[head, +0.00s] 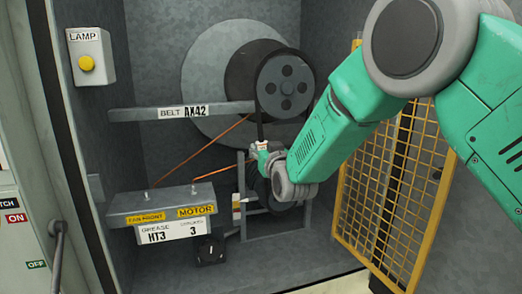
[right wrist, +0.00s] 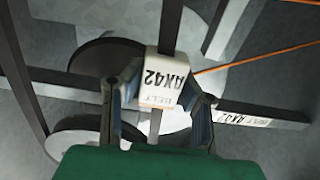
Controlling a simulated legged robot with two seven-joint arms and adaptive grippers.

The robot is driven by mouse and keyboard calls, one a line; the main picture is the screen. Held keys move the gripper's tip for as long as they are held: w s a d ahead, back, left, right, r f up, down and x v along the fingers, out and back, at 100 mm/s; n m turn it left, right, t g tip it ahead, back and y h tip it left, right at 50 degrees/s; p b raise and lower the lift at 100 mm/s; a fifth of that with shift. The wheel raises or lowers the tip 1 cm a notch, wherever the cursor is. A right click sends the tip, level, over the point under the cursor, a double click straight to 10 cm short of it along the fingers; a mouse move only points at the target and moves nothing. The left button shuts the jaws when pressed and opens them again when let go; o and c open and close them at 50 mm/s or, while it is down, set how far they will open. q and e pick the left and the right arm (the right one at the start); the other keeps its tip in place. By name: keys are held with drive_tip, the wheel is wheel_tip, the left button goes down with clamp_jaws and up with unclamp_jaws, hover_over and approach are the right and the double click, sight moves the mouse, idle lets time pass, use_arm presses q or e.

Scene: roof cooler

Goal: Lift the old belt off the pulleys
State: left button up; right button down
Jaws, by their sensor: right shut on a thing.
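The old belt (head: 260,128) is a dark strap that runs down from the large dark upper pulley (head: 287,84), which has several holes in its face. Its lower run and the lower pulley are mostly hidden behind my right arm. My right gripper (head: 265,152) is shut on the belt at a white tag between the pulleys. In the right wrist view the tag (right wrist: 165,75) reads BELT AX42 and sits between the fingers of the right gripper (right wrist: 160,95). The strap (right wrist: 171,25) passes through the tag. My left gripper is in neither view.
A grey bar (head: 140,115) labelled BELT AX42 crosses at pulley height. A grey shelf (head: 165,205) with MOTOR and GREASE labels stands lower left, with orange cords (head: 205,146) running above it. A yellow-framed mesh guard (head: 395,170) stands open at right. A lamp box (head: 90,55) is on the left wall.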

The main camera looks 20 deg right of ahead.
drive_tip(key=shift+s, duration=2.2)
drive_tip(key=s+r, duration=0.1)
drive_tip(key=s, duration=1.1)
drive_tip(key=shift+d, duration=0.25)
idle(1.4)
drive_tip(key=shift+s, duration=0.1)
idle(0.5)
